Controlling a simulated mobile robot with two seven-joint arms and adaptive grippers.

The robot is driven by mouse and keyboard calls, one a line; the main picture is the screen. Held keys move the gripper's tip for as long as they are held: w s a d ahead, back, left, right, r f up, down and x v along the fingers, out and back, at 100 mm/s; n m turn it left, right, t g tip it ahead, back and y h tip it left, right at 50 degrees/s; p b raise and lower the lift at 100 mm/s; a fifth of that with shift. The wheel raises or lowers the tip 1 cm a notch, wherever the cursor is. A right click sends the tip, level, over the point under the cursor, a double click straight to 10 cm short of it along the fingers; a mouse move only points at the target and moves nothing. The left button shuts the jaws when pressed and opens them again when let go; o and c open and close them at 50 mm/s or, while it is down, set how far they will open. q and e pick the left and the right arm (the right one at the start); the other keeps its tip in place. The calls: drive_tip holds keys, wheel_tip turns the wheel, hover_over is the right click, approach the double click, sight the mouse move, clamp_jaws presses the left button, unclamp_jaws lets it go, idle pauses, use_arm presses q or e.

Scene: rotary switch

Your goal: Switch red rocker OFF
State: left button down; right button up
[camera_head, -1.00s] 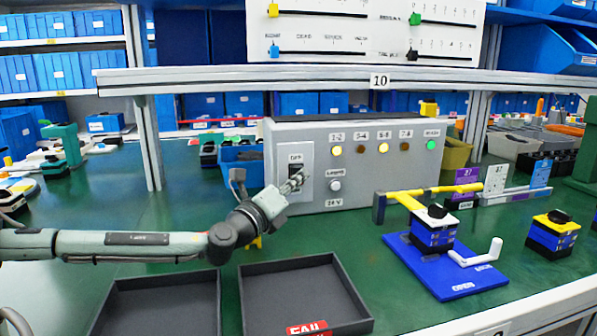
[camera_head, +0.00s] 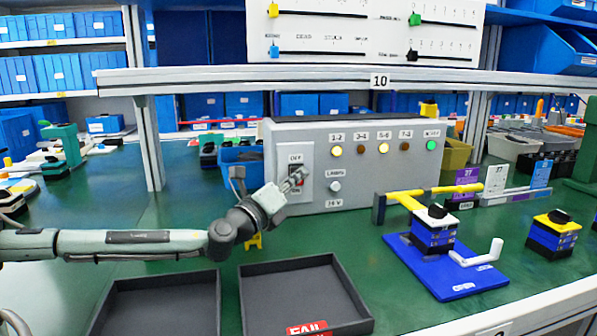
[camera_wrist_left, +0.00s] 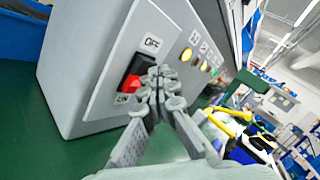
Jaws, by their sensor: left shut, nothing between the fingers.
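The red rocker (camera_wrist_left: 129,84) sits on a white plate on the grey box's front, between an OFF label above and an ON label below. Its red face shows toward the ON end and a black part toward the OFF end. In the head view the rocker (camera_head: 293,170) is partly covered by my left gripper (camera_head: 299,178). In the wrist view my left gripper (camera_wrist_left: 163,88) is shut and empty, its fingertips right beside the rocker. I cannot tell if they touch it. My right gripper is not in view.
The grey control box (camera_head: 385,170) has a row of lamps, some lit yellow and one green. Two dark trays (camera_head: 165,300) lie on the green table in front. A blue base (camera_head: 445,275) with a switch block stands right. A metal rail (camera_head: 230,80) crosses above.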

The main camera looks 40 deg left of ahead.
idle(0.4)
use_arm(q)
drive_tip(key=shift+s+d+f, duration=0.1)
drive_tip(key=shift+s+d, duration=0.4)
drive_tip(key=shift+d, duration=0.05)
drive_tip(key=s+d, duration=0.3)
drive_tip(key=shift+s+d+f, duration=0.1)
drive_tip(key=shift+d+f, duration=0.25)
drive_tip(key=shift+d, duration=0.05)
idle(0.6)
